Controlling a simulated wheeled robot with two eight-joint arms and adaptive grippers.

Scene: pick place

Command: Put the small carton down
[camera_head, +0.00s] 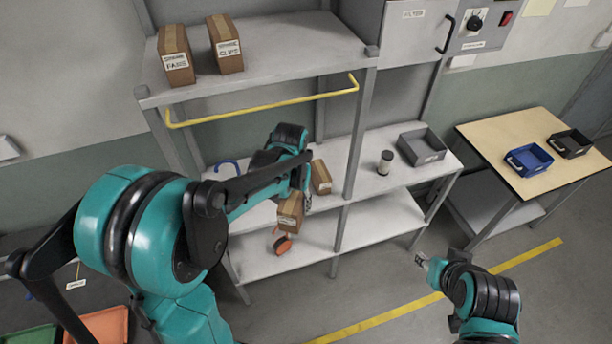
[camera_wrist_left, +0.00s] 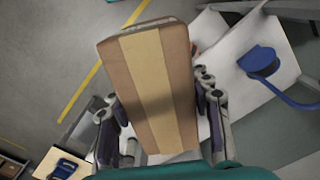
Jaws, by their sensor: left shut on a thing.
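My left gripper (camera_head: 303,190) is shut on a small brown carton (camera_head: 290,211) with a pale label, held in front of the shelf unit. In the left wrist view the gripper (camera_wrist_left: 165,125) has one finger on each side of the carton (camera_wrist_left: 152,85), whose tan tape strip faces the camera. Whether the carton touches any shelf cannot be told. Another brown carton (camera_head: 321,177) stands on the middle shelf (camera_head: 375,185), just behind it. My right gripper (camera_head: 421,261) hangs over the floor at the lower right, apart from everything; its fingers are too small to read.
Two labelled cartons (camera_head: 176,55) (camera_head: 226,44) stand on the top shelf, above a yellow rail (camera_head: 262,108). A dark can (camera_head: 385,162) and grey bin (camera_head: 421,147) are on the middle shelf. An orange item (camera_head: 282,244) lies on the lower shelf. A side table (camera_head: 500,135) holds two trays.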

